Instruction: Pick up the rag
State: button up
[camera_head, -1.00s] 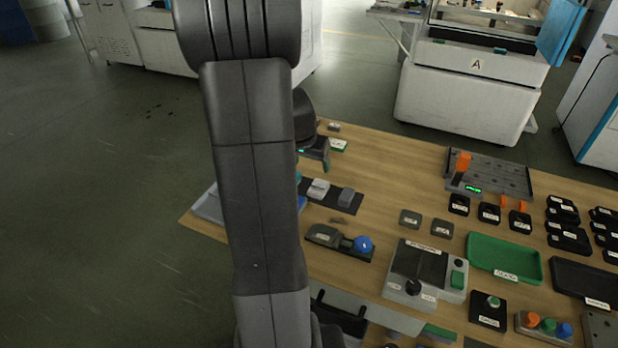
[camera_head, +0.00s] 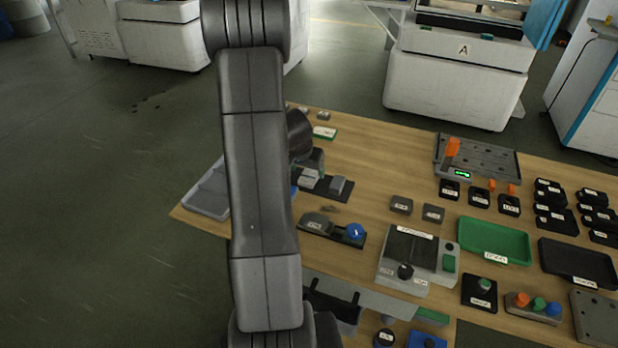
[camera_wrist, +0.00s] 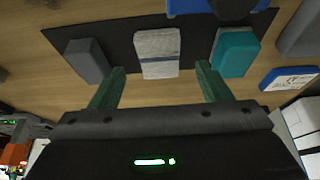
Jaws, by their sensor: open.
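A folded, pale grey cloth-like block with a darker band, which looks like the rag (camera_wrist: 157,44), lies on a dark mat (camera_wrist: 120,35) in the wrist view. A grey block (camera_wrist: 87,60) lies to its left and a teal block (camera_wrist: 236,54) to its right. My gripper (camera_wrist: 160,75) is open, its two green fingers apart near the rag's near end, one towards each side. Contact cannot be told. In the head view the rag (camera_head: 308,178) shows small beside the grey block (camera_head: 337,184); my arm hides part of the mat.
A blue item (camera_wrist: 190,6) lies beyond the mat and a blue labelled item (camera_wrist: 288,78) right of it. On the wooden table (camera_head: 375,165) stand a control box (camera_head: 405,245), a green tray (camera_head: 490,243) and a blue-knobbed fixture (camera_head: 320,223).

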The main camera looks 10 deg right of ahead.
aim_at(308, 175)
jog(key=shift+x, duration=1.4)
jog(key=c, duration=1.1)
jog(key=shift+o, duration=0.2)
jog(key=shift+r, duration=0.1)
notch_tip(308, 175, up, 10)
jog(key=p, duration=0.1)
